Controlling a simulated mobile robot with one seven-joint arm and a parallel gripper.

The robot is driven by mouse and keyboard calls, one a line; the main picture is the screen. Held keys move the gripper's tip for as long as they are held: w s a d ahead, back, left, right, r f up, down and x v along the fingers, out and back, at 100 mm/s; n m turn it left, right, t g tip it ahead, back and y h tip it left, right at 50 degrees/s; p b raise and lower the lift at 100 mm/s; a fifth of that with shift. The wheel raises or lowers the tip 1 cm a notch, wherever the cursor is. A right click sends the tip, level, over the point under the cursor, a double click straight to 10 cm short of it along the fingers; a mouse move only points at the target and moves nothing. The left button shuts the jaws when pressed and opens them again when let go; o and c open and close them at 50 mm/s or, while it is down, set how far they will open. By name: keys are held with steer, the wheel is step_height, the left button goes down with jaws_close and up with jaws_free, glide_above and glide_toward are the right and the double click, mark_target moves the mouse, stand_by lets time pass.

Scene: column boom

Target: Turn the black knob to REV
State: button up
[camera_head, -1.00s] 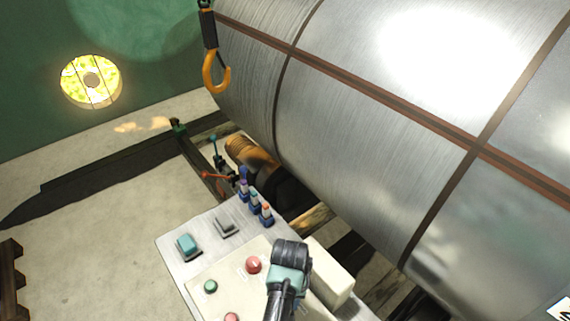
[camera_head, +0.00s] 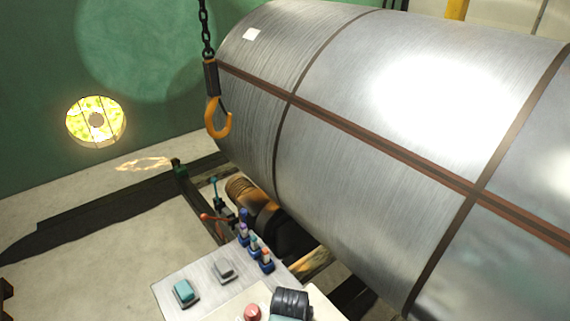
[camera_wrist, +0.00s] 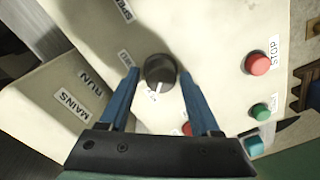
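The black knob (camera_wrist: 160,70) is round and sits on the cream control panel (camera_wrist: 215,40) in the wrist view. Its white pointer mark faces down in the picture, toward a small label partly hidden below it. Another small label is up and left of the knob, too blurred to read surely. My gripper (camera_wrist: 160,79) is open, with one blue finger on each side of the knob and a small gap visible on both sides.
A red STOP button (camera_wrist: 258,63) and a green button (camera_wrist: 261,112) are right of the knob. MAINS and RUN labels are at the left. In the head view, a large metal cylinder (camera_head: 340,140) and an orange hook (camera_head: 218,120) are behind the panel.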

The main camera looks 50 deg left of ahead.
steer(key=shift+o, duration=0.5)
step_height(320, 180, up, 13)
steer(key=b, duration=0.1)
steer(key=shift+d, duration=0.2)
steer(key=shift+w+f, duration=0.1)
steer(key=shift+w, duration=0.05)
stand_by(0.3)
